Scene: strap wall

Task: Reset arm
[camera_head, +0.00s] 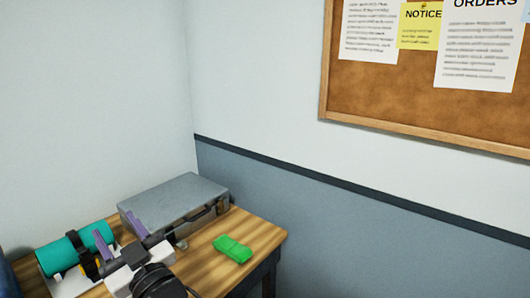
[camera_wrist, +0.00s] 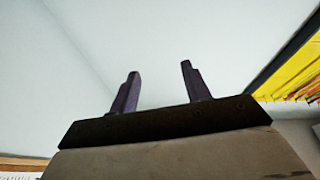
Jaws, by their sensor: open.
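My gripper (camera_head: 116,228) is over the wooden table at the lower left of the head view, in front of a grey case. Its two purple fingers are spread apart with nothing between them. In the wrist view the gripper (camera_wrist: 160,69) is also open and empty, with only the pale wall and a wall corner behind the fingers. Part of the table under the arm is hidden.
The grey case (camera_head: 172,203) lies closed on the wooden table (camera_head: 262,237). A green object (camera_head: 232,249) lies near the table's right edge. A teal roll (camera_head: 64,255) is at the left. A corkboard (camera_head: 410,108) hangs on the wall. Yellow items (camera_wrist: 287,78) show right in the wrist view.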

